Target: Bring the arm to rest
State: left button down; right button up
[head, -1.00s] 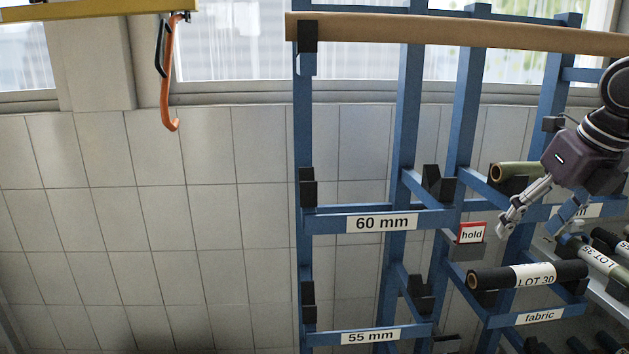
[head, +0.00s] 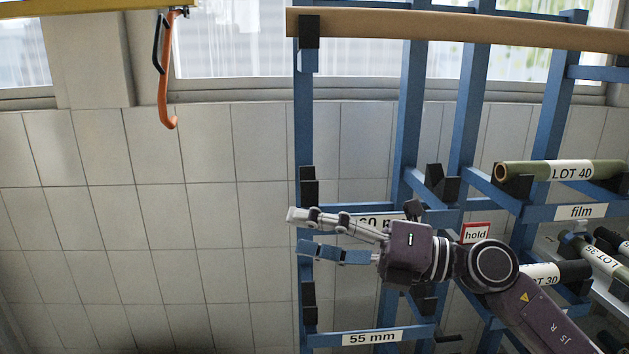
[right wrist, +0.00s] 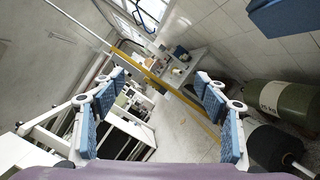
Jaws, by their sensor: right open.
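My right gripper (head: 298,231) is open and points left in the head view, in front of the blue rack (head: 411,120). Its fingers are apart with nothing between them. In the right wrist view both blue-padded fingers of the right gripper (right wrist: 160,110) stand wide apart, with only floor and distant furniture between them. My right arm comes in from the lower right and partly hides the 60 mm label and the dark LOT 30 roll (head: 560,273). My left gripper is not in view.
A green LOT 40 roll (head: 562,170) rests on the rack above the film label (head: 574,212). A long brown tube (head: 450,27) lies across the rack top. An orange hook (head: 166,95) hangs at upper left. The tiled wall (head: 140,220) at left is clear.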

jog(key=w+d+m+t+h, duration=0.4)
jog(key=d+m+t, duration=0.4)
jog(key=m+t, duration=0.85)
jog(key=w+d+f+m+h, duration=0.1)
jog(key=d+f+m+h, duration=0.6)
jog(key=f+m+h, duration=0.4)
jog(key=s+d+f+m+g+h, duration=0.2)
jog(key=s+d+f+m+g, duration=0.15)
jog(key=f, duration=0.45)
jog(key=s+d+f+m+g+h, duration=0.2)
jog(key=d+f+m+g, duration=0.15)
jog(key=f, duration=0.45)
jog(key=s+f+m+g+y, duration=0.15)
jog(key=s+f+g, duration=0.35)
jog(key=s+f, duration=0.7)
jog(key=s+f+m+g+h, duration=0.15)
jog(key=s+f+g, duration=0.55)
jog(key=s, duration=0.9)
notch_tip(320, 180, down, 26)
jog(key=y, duration=0.1)
jog(key=s+d+f+g, duration=0.1)
jog(key=s+d+f, duration=0.1)
jog(key=s+f, duration=1.5)
jog(key=shift+d+f+b, duration=0.15)
jog(key=shift+d+b, duration=0.05)
jog(key=shift+b, duration=0.25)
